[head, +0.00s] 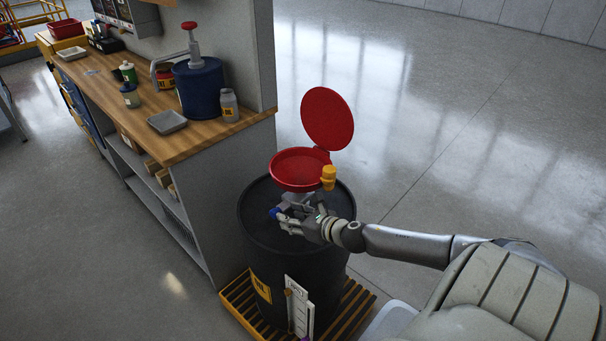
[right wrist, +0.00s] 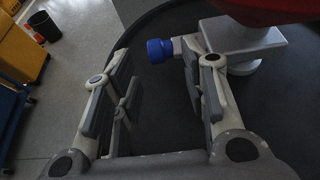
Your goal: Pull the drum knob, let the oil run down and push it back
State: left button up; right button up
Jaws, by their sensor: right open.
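The black drum (head: 290,270) stands beside the workbench, with a red funnel (head: 300,168) on top and its round red lid (head: 327,118) raised. A blue knob (head: 274,213) shows low over the drum top at the fingers of my right gripper (head: 292,217). In the right wrist view the blue knob (right wrist: 158,50) sits on a grey fitting (right wrist: 240,42) under the funnel. The open fingers of my right gripper (right wrist: 155,72) are on either side of the knob, which is nearer the right finger. Contact cannot be told. My left gripper is not in view.
The wooden workbench (head: 120,95) at left holds a blue pump canister (head: 200,88), bottles and trays. A yellow part (head: 328,177) is at the funnel's right rim. The drum stands on a yellow slatted pallet (head: 358,306). Floor to the right is clear.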

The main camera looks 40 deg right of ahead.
jog(key=shift+v, duration=2.15)
